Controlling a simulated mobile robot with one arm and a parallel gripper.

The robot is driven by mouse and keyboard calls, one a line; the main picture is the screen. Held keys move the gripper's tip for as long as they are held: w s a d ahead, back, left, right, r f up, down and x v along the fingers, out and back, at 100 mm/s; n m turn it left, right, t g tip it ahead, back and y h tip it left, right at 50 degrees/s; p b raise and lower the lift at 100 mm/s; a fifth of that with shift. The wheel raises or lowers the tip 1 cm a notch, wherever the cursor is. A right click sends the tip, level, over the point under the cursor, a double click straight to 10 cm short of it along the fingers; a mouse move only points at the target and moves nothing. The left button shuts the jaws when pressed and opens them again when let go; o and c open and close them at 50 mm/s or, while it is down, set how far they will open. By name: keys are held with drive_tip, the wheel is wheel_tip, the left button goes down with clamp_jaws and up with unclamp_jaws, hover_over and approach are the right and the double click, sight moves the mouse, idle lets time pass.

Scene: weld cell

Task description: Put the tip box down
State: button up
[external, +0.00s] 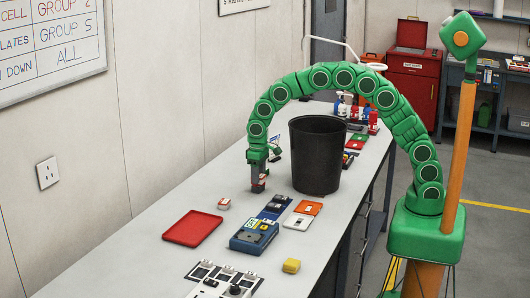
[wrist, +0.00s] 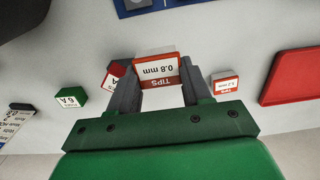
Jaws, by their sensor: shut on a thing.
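A white and red tip box labelled "TIPS 0.8 mm" (wrist: 157,70) sits between the two fingers of my gripper (wrist: 158,88) in the wrist view. In the external view my gripper (external: 259,178) points down over the bench left of the black bin, with the tip box (external: 258,187) at its fingertips. Whether the box touches the bench is hard to tell. A second white and red tip box, with a label that seems to read 1.2 mm (wrist: 225,83), stands apart on the bench; it also shows in the external view (external: 223,204).
A red tray (external: 193,229) lies on the bench (external: 120,268) nearer the camera. A tall black bin (external: 318,155) stands close right of my gripper. A green box (wrist: 70,98) stands left in the wrist view.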

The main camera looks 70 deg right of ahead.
sight(258, 200)
drive_tip(key=shift+f, duration=3.85)
drive_tip(key=shift+f, duration=0.1)
drive_tip(key=o, duration=1.1)
drive_tip(key=shift+o, duration=0.4)
wheel_tip(258, 200, up, 12)
drive_tip(key=shift+r, duration=0.15)
